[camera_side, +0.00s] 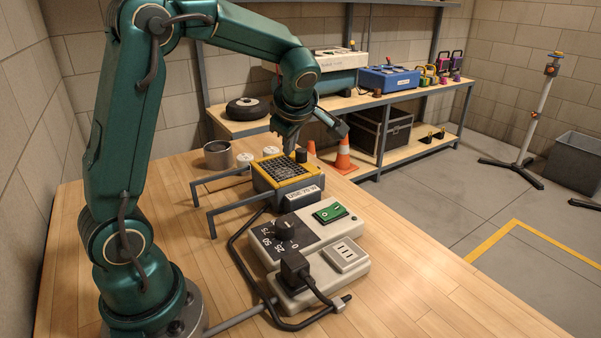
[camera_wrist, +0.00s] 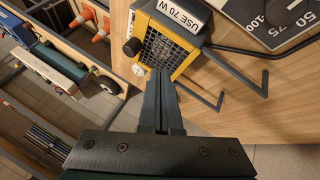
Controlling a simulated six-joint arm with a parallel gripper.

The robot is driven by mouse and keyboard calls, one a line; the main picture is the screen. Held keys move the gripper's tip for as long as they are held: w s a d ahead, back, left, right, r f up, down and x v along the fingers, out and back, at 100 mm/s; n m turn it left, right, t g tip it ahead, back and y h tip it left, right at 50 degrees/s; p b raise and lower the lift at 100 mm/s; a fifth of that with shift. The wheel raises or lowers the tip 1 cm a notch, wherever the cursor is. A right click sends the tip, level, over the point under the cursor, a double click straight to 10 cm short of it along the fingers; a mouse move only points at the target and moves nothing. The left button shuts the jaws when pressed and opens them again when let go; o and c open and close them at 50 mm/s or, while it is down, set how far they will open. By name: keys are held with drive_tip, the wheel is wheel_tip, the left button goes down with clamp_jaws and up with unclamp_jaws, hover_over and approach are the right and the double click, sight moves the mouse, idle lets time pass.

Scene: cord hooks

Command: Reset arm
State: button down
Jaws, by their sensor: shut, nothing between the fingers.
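My gripper (camera_side: 290,148) is shut and empty, pointing down above the far end of a yellow-framed box with a dark grille (camera_side: 270,172). In the wrist view my gripper's fingers (camera_wrist: 161,72) are pressed together in front of the box (camera_wrist: 172,42), which bears a "USE 70 W" label. Whether the fingertips touch the box I cannot tell. Two grey bent hooks (camera_side: 228,210) stick out to the left of the box. A black cord (camera_side: 240,262) lies on the table, curving around the left and front of the grey control unit.
The control unit (camera_side: 262,258) has a dial and a green switch (camera_side: 330,213); a black plug (camera_side: 294,265) sits in the socket block before it. A metal pot (camera_side: 217,155) stands behind. An orange cone (camera_side: 344,157) stands past the table.

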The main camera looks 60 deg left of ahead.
drive_tip(key=s+d+r+m+t+h, duration=0.2)
drive_tip(key=s+d+r+m, duration=0.2)
drive_tip(key=s+d+r, duration=0.35)
drive_tip(key=s+d+f+m+h, duration=0.2)
drive_tip(key=s+d+f+m, duration=0.1)
drive_tip(key=m, duration=0.6)
drive_tip(key=s+d+f+m+h, duration=0.2)
drive_tip(key=s+d+f+m, duration=0.1)
drive_tip(key=s+d+m, duration=0.2)
drive_tip(key=d+m, duration=0.2)
drive_tip(key=m, duration=0.2)
drive_tip(key=shift+s+d+f+t+h, duration=0.2)
drive_tip(key=shift+s+f+t+h, duration=0.1)
drive_tip(key=shift+t+h, duration=0.1)
